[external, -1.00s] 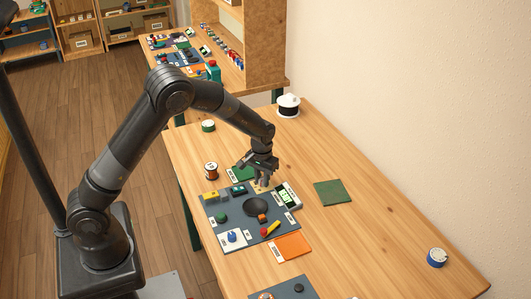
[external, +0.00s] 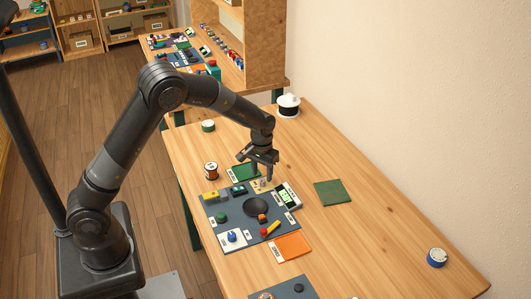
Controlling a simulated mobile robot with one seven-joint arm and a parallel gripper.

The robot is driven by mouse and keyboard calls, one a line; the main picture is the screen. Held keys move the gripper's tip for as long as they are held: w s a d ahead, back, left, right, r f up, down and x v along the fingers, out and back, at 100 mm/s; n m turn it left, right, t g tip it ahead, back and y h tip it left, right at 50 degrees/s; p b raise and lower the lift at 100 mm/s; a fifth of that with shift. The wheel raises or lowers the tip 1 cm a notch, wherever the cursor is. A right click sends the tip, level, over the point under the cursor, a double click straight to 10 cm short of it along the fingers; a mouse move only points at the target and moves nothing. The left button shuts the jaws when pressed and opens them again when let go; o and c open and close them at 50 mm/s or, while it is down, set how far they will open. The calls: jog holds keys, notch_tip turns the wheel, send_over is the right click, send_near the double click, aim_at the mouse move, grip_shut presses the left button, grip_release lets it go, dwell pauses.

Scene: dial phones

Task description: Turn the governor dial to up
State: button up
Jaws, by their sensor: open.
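A dark grey panel (external: 264,238) with several knobs and labelled plates lies on the wooden table. The labels are too small to read, so I cannot tell which control is the governor dial. A blue knob (external: 231,237) sits on a white plate at the front left. A green knob (external: 221,217) and a large black round dial (external: 255,207) are behind it. A lever with a red end (external: 265,232) and yellow body is at the front right. My gripper (external: 259,177) is open, pointing down over the panel's back edge beside a small pale knob, partly hidden.
A device with a green screen (external: 286,196) stands at the panel's right edge. An orange plate (external: 291,247), a dark green square (external: 332,193), a copper-coloured spool (external: 211,170) and a black-and-white cylinder (external: 288,105) are around. The table's right side is mostly clear.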

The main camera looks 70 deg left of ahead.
aim_at(262, 180)
notch_tip(262, 180, up, 8)
jog(key=shift+f, duration=0.15)
dwell(0.5)
